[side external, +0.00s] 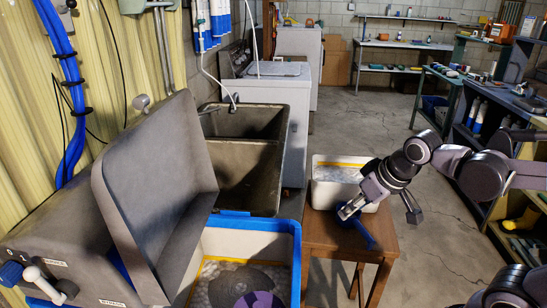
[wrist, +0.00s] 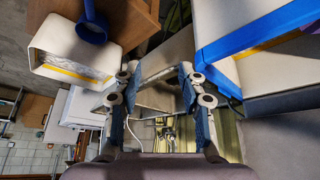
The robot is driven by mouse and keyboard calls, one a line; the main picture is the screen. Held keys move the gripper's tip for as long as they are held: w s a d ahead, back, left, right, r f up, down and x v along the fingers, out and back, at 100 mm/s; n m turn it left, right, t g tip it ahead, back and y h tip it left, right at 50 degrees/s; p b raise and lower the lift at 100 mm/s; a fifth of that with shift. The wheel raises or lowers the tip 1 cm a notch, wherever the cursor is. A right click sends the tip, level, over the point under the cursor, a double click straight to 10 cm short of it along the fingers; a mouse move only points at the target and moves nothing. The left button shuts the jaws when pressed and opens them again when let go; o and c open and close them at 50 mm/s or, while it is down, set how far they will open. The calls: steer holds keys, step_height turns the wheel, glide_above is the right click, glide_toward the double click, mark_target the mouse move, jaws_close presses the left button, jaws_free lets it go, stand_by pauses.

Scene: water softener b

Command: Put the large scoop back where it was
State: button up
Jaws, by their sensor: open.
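A blue scoop (side external: 360,230) is on the wooden stool, in front of the white container; my gripper partly hides it in the side view. In the wrist view the blue scoop (wrist: 92,30) shows a round cup and a straight handle, beside the container. A purple rounded object (side external: 258,300) lies inside the blue-rimmed tank, cut off by the picture's lower edge; I cannot tell whether it is a scoop. My gripper (side external: 382,210) is open above the stool. In the wrist view my gripper (wrist: 158,85) has its fingers spread, with nothing between them.
The white container (side external: 340,172) with a yellow band and pale contents stands on the wooden stool (side external: 323,238). The blue-rimmed tank (side external: 292,237) is left of it, with a raised grey lid (side external: 150,180). A double sink (side external: 235,155) stands behind. Workbenches line the right side.

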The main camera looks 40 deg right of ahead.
steer(key=s+a, duration=0.1)
steer(key=s+a+t, duration=0.1)
steer(key=shift+s+a+r+n+y, duration=0.1)
steer(key=shift+a+r+n+y, duration=0.05)
steer(key=shift+a+n+y, duration=0.2)
